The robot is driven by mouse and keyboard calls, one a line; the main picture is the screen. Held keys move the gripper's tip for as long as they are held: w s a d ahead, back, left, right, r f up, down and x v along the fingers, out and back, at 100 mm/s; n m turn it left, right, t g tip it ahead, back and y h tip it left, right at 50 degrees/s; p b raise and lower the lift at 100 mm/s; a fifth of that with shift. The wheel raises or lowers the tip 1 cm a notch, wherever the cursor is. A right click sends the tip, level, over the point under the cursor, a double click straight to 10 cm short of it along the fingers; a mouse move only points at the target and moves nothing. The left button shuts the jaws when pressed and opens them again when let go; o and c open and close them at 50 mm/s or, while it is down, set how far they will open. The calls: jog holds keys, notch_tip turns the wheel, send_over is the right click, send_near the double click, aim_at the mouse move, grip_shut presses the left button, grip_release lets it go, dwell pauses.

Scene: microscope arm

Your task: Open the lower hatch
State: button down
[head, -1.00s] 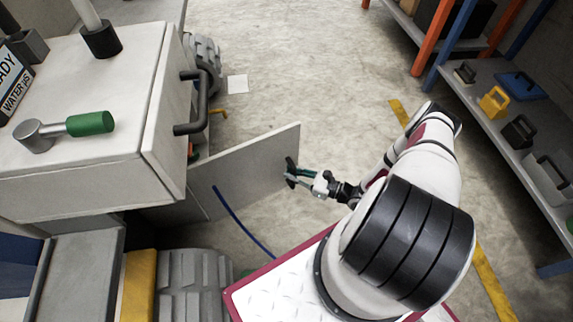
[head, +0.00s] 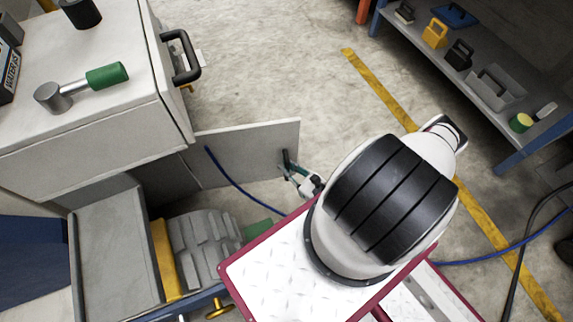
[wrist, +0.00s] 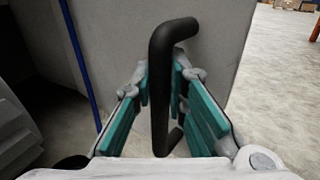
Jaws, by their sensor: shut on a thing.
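The lower hatch is a light grey panel (head: 245,148) that stands swung out from the white cabinet (head: 90,150) in the head view. Its grey face also fills the upper middle of the wrist view (wrist: 120,45). A black bar handle (wrist: 172,32) is on the hatch near its free edge. My gripper (head: 290,168) is at that handle, and in the wrist view its teal-padded fingers (wrist: 168,95) are on both sides of the handle bar, shut on it. Much of my arm behind the gripper is hidden by my own larger link in the head view.
A blue cable (head: 228,180) hangs across the hatch. A black upper handle (head: 182,58) juts from the cabinet. A shelf (head: 480,85) with several items stands at the right. The concrete floor beyond the hatch is clear.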

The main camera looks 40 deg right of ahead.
jog(key=shift+s+d+f, duration=0.1)
jog(key=shift+d+f, duration=0.05)
jog(key=shift+d, duration=0.1)
jog(key=c, duration=1.6)
grip_release()
jog(key=shift+o, duration=0.2)
jog(key=shift+a, duration=0.1)
jog(key=shift+r, duration=0.2)
send_near(275, 142)
jog(key=w, duration=0.3)
jog(key=w+f, duration=0.1)
jog(key=shift+w+a+f, duration=0.15)
jog(key=shift+w+a, duration=0.15)
jog(key=shift+s+a+r, duration=0.1)
jog(key=shift+r, duration=0.65)
jog(key=shift+f, duration=0.1)
